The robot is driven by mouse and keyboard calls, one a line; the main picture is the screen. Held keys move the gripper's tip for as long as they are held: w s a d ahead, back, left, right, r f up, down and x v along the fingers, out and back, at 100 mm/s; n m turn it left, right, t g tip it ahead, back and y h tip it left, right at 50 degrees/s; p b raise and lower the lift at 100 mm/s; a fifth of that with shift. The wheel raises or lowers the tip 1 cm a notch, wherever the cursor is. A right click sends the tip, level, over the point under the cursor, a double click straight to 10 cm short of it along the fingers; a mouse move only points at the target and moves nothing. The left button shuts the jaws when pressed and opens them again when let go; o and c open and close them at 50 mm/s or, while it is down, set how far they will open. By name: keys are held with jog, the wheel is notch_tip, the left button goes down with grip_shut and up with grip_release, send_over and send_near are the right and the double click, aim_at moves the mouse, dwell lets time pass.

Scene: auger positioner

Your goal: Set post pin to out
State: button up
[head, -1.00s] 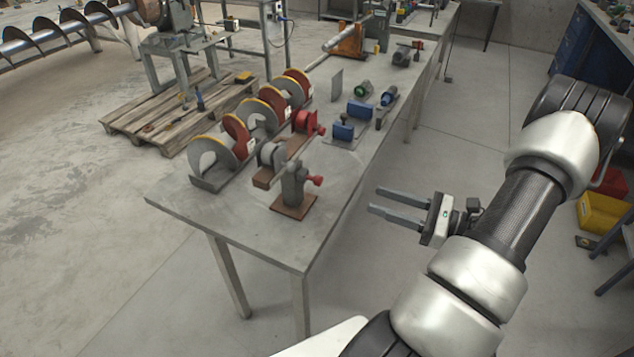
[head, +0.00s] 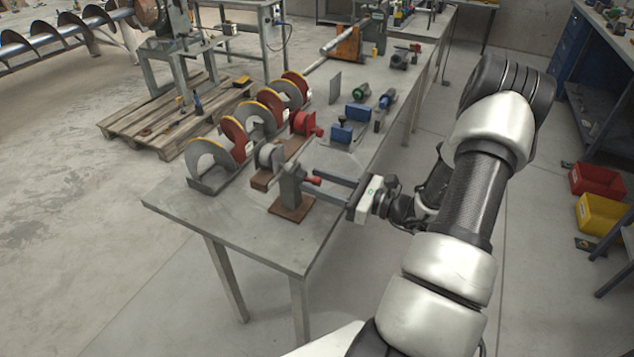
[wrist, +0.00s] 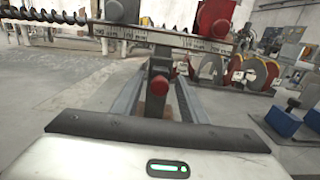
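The grey post (head: 291,186) stands on a brown base plate (head: 291,209) near the front edge of the bench. Its pin has a red knob (head: 313,181) pointing toward my gripper; the knob also shows in the wrist view (wrist: 158,86). My gripper (head: 308,180) is open, its two fingers reaching over the bench edge toward the post. In the wrist view the knob lies between the open fingers, seemingly untouched. How deep it sits between them is hard to tell. How far out the pin stands cannot be read.
A flat scale bar (wrist: 165,36) crosses above the post in the wrist view. Behind the post on the bench (head: 235,230) are a red clamp-like unit (head: 304,123), auger flights (head: 210,160) and blue blocks (head: 342,132). The bench's front left corner is clear.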

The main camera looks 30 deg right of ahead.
jog(key=shift+w+a, duration=0.2)
jog(key=shift+w, duration=0.05)
grip_shut()
jog(key=shift+v, duration=1.2)
grip_release()
jog(key=p+v, duration=0.1)
jog(key=v, duration=1.6)
jog(key=shift+d, duration=0.15)
jog(key=shift+s, duration=0.15)
